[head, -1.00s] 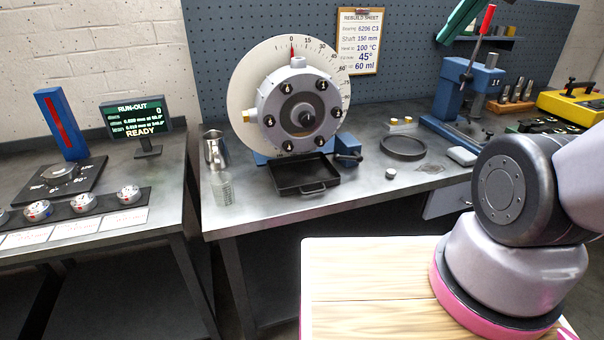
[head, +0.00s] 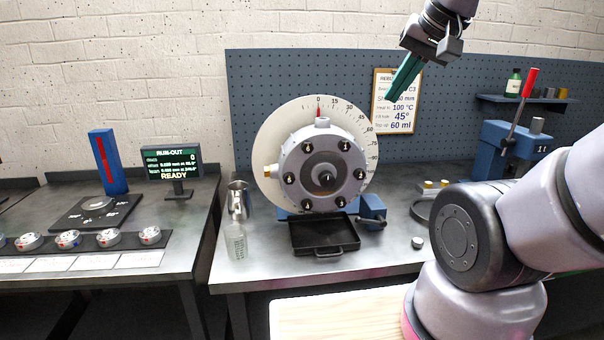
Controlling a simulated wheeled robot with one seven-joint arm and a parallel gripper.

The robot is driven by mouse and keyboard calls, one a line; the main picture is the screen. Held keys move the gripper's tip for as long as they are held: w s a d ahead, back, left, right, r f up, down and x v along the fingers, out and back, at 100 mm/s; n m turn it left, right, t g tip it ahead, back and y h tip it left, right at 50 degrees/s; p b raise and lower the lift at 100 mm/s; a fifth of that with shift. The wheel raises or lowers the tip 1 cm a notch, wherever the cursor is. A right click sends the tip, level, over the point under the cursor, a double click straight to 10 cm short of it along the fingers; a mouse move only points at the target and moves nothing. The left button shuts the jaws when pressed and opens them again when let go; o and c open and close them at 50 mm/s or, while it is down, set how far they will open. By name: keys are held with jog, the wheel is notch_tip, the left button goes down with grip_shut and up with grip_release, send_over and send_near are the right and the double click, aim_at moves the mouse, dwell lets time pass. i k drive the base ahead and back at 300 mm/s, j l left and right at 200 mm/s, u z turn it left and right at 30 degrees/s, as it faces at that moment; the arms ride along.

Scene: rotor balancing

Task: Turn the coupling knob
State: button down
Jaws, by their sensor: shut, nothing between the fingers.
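The coupling (head: 322,168) is a round grey housing on the bench, ringed by several dark bolts. A dark knob (head: 326,180) sticks out at its centre. A pale dial disc (head: 272,135) stands behind it, with the red pointer (head: 318,112) at 0. My gripper (head: 390,97), with green fingers, is at the upper right, above and right of the dial and in front of the rebuild sheet (head: 407,122). It is shut and empty, apart from the coupling.
A run-out screen (head: 172,164) reads READY at left. A blue press (head: 505,150) stands at right. My arm covers the right bench.

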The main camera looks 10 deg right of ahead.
aim_at(327, 179)
jog(key=k+j, duration=0.15)
jog(key=j, duration=0.2)
jog(key=k+j, duration=0.2)
jog(key=j, duration=0.15)
jog(key=k+j, duration=0.15)
jog(key=j, duration=0.2)
jog(key=k+j, duration=0.15)
jog(key=j, duration=0.25)
jog(key=z, duration=0.05)
